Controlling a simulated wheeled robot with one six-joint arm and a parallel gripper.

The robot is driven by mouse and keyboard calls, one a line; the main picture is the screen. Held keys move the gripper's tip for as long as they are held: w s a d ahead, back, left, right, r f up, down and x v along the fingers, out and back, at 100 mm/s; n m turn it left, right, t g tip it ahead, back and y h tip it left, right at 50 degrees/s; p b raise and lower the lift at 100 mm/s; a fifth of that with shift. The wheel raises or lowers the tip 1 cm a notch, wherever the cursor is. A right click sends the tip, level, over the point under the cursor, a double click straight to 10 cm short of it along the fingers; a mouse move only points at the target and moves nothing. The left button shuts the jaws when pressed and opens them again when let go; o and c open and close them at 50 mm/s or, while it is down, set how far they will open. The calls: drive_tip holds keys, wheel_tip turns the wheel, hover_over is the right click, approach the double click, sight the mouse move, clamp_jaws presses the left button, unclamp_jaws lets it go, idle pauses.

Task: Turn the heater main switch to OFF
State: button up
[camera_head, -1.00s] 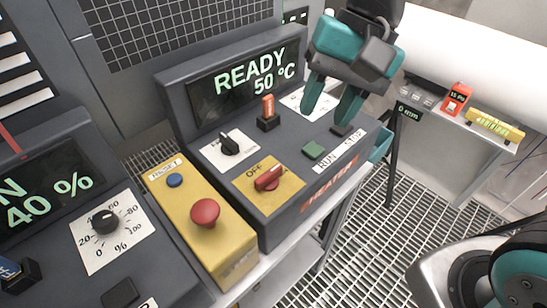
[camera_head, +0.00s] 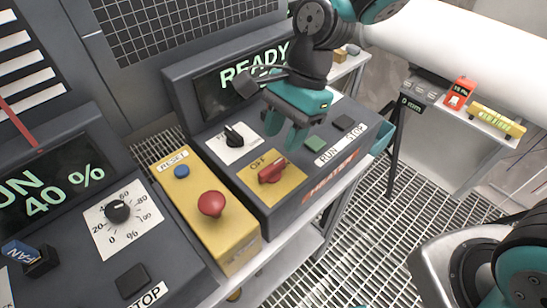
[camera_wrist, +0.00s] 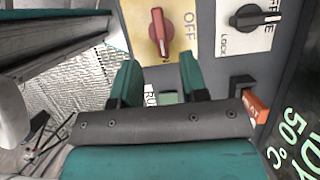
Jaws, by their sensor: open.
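The heater main switch is a red rotary handle (camera_head: 272,171) on a yellow plate marked OFF (camera_head: 283,188), on the heater panel's sloped top. In the wrist view the red handle (camera_wrist: 158,32) shows beyond the fingertips, with its long side roughly in line with the fingers and the word OFF to its right. My gripper (camera_head: 284,137) is open and empty. It hangs above the panel, just behind the red handle and apart from it. In the wrist view the two teal fingers (camera_wrist: 160,72) stand apart, with the green RUN button partly hidden between them.
A black selector knob (camera_head: 233,136) on a white plate sits left of my gripper. The green RUN button (camera_head: 315,144) and dark STOP button (camera_head: 343,123) are at right. A yellow box with a red mushroom button (camera_head: 211,204) stands left of the heater panel. My arm partly covers the READY display.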

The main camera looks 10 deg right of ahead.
sight(272, 166)
drive_tip(key=x, duration=0.6)
drive_tip(key=shift+s+a+f+p, duration=0.1)
drive_tip(key=shift+f+p, duration=0.3)
clamp_jaws()
